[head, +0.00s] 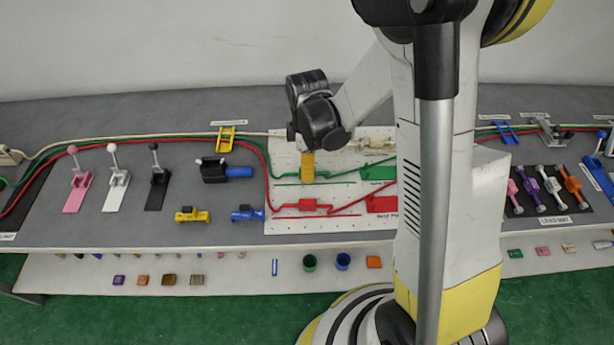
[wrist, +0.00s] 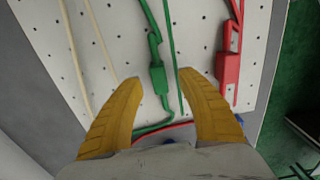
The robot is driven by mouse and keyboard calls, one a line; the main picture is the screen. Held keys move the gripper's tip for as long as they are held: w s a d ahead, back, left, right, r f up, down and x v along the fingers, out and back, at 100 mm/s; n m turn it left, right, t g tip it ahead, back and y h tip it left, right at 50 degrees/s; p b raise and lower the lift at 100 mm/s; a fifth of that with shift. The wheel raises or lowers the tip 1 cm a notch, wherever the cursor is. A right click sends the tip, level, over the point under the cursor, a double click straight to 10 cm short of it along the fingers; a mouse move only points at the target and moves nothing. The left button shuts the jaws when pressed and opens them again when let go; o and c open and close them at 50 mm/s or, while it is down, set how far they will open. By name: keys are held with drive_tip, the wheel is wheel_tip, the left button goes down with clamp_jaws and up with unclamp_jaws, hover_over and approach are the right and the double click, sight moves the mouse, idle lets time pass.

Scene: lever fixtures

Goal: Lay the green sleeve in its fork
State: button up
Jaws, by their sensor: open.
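The green sleeve (wrist: 158,78) is a small green block on a green cable. In the wrist view it lies on the white pegboard, ahead of and between my open fingertips. My gripper (wrist: 160,82) has two yellow fingers, spread with nothing held between them. In the head view my gripper (head: 308,165) points down over the green line on the board and hides the sleeve there. I cannot make out a distinct fork for the green sleeve in either view.
A red sleeve (head: 310,205) on a red cable lies nearer the board's front edge. Green (head: 378,173) and red (head: 382,204) plates stand to its right. My arm hides part of the bench.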

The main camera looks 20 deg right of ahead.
wheel_tip(320, 180, down, 2)
drive_tip(key=shift+r, duration=0.1)
clamp_jaws()
drive_tip(key=shift+r, duration=0.1)
wheel_tip(320, 180, up, 4)
drive_tip(key=shift+r+p, duration=0.2)
drive_tip(key=shift+p, duration=0.95)
drive_tip(key=s+d+r+p, duration=0.4)
drive_tip(key=s+d+r, duration=0.2)
drive_tip(key=d, duration=0.3)
drive_tip(key=d+f+b, duration=0.2)
drive_tip(key=d+b, duration=0.1)
drive_tip(key=d, duration=0.7)
drive_tip(key=shift+s+d+f+b, duration=0.15)
drive_tip(key=shift+s+d+b, duration=0.05)
drive_tip(key=shift+d+b, duration=0.2)
